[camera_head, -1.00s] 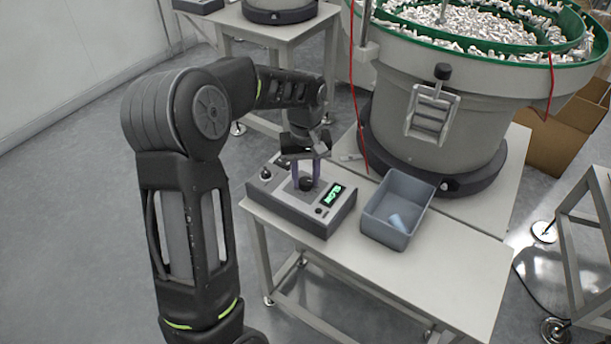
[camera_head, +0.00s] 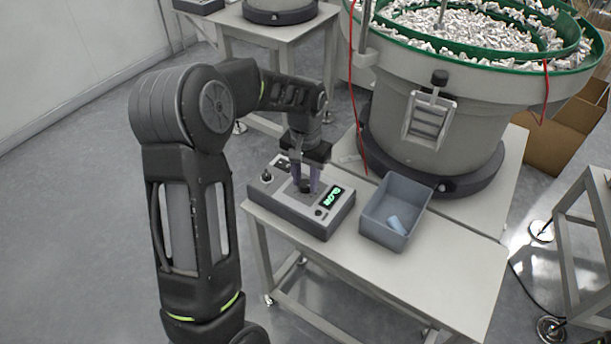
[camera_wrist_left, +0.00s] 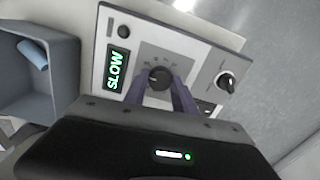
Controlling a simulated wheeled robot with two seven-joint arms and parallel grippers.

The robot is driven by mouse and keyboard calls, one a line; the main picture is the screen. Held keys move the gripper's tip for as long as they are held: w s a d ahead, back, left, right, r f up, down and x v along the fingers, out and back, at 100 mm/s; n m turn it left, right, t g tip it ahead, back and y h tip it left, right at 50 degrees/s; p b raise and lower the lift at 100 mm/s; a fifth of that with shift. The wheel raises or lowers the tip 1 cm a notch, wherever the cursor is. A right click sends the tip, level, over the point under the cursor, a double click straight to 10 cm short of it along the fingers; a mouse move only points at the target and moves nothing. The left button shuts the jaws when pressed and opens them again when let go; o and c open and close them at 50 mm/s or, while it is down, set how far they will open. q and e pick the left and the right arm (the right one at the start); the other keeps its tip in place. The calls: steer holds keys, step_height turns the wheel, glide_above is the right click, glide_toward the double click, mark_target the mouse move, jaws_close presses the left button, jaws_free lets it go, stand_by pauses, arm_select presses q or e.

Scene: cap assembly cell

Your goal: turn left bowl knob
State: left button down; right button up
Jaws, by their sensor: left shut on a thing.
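The grey control box (camera_head: 285,216) sits on the table in front of the bowl feeder. Its black round knob (camera_wrist_left: 159,78) has a dial scale around it, and a lit green display (camera_wrist_left: 117,69) reads SLOW. My left gripper (camera_head: 306,186) points down over the box with its two purple fingers on either side of the knob. In the left wrist view, the fingers (camera_wrist_left: 162,88) are shut on the knob. The knob is mostly hidden between the fingers in the head view. My right gripper is not in view.
A second black knob (camera_wrist_left: 227,82) is on the same panel. A grey bin (camera_head: 372,225) with a pale blue piece (camera_head: 397,225) stands right of the box. The large bowl feeder (camera_head: 440,130) stands behind. The table's front (camera_head: 440,290) is clear.

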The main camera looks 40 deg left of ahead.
mark_target(306, 183)
arm_select(q)
steer(key=m+p, duration=0.1)
steer(key=m, duration=0.3)
steer(key=shift+m, duration=0.4)
steer(key=c, duration=1)
jaws_free()
step_height(306, 183, up, 8)
steer(key=shift+f+p, duration=0.1)
steer(key=shift+p, duration=0.2)
